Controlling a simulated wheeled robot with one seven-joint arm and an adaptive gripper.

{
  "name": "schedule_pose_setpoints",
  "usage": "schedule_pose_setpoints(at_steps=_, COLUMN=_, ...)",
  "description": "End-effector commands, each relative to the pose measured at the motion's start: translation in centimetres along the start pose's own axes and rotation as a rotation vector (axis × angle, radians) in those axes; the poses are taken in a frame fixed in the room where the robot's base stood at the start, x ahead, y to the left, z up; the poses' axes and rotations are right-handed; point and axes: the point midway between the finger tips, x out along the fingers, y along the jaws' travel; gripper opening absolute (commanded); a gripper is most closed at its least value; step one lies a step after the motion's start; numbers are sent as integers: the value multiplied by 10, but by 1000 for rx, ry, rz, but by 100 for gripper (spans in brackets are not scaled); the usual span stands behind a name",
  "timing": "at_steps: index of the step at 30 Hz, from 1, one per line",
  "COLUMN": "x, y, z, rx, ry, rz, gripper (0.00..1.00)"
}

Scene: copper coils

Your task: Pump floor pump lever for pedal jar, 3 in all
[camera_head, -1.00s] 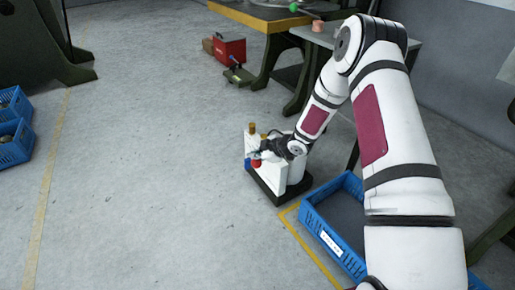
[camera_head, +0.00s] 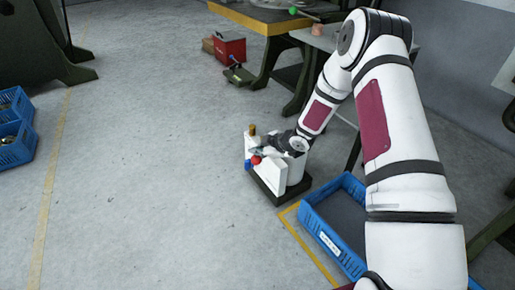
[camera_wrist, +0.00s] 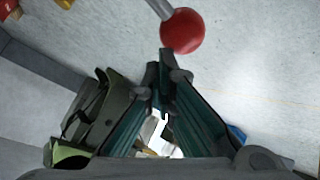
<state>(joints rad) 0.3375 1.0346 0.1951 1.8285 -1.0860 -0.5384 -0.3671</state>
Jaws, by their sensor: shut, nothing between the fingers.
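The floor pump (camera_head: 269,176) is a white unit on a black base, standing on the floor near the middle of the head view. Its lever ends in a red ball (camera_head: 256,160), with a blue part (camera_head: 248,164) beside it. In the wrist view the red ball (camera_wrist: 183,31) on its grey rod (camera_wrist: 160,8) is just beyond my fingertips. My gripper (camera_head: 262,152) is over the top of the pump, close by the ball. Its fingers (camera_wrist: 165,54) are shut and empty. I cannot tell whether they touch the ball. My gripper and wrist hide part of the pump's top.
A blue crate (camera_head: 322,232) stands on the floor right of the pump, by a yellow line. A red box (camera_head: 230,47) with a green pedal-like piece (camera_head: 239,75) lies near the workbench (camera_head: 262,22). Blue bins (camera_head: 17,150) stand at far left. The floor between is clear.

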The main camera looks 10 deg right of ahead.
Motion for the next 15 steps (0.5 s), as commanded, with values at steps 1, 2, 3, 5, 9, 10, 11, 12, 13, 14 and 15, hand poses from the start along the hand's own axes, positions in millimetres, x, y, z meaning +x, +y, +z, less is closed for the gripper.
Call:
schedule_pose_setpoints(at_steps=1, x=-3, y=2, z=0, rx=1, ry=-4, rz=-1, gripper=0)
schedule_pose_setpoints(at_steps=2, x=-4, y=2, z=-1, rx=1, ry=-4, rz=-1, gripper=0)
schedule_pose_setpoints(at_steps=3, x=-6, y=4, z=-2, rx=1, ry=-4, rz=-1, gripper=0)
schedule_pose_setpoints(at_steps=5, x=-8, y=5, z=-4, rx=1, ry=-4, rz=-1, gripper=0)
schedule_pose_setpoints(at_steps=9, x=-14, y=9, z=-8, rx=0, ry=-3, rz=-1, gripper=0)
schedule_pose_setpoints(at_steps=10, x=-15, y=10, z=-9, rx=0, ry=-3, rz=-1, gripper=0)
schedule_pose_setpoints(at_steps=11, x=-16, y=11, z=-10, rx=0, ry=-3, rz=-1, gripper=0)
schedule_pose_setpoints(at_steps=12, x=-17, y=12, z=-11, rx=0, ry=-3, rz=-1, gripper=0)
schedule_pose_setpoints(at_steps=13, x=-19, y=13, z=-12, rx=0, ry=-3, rz=-1, gripper=0)
schedule_pose_setpoints(at_steps=14, x=-20, y=14, z=-13, rx=0, ry=-2, rz=-1, gripper=0)
schedule_pose_setpoints(at_steps=15, x=-21, y=15, z=-14, rx=0, ry=-2, rz=-1, gripper=0)
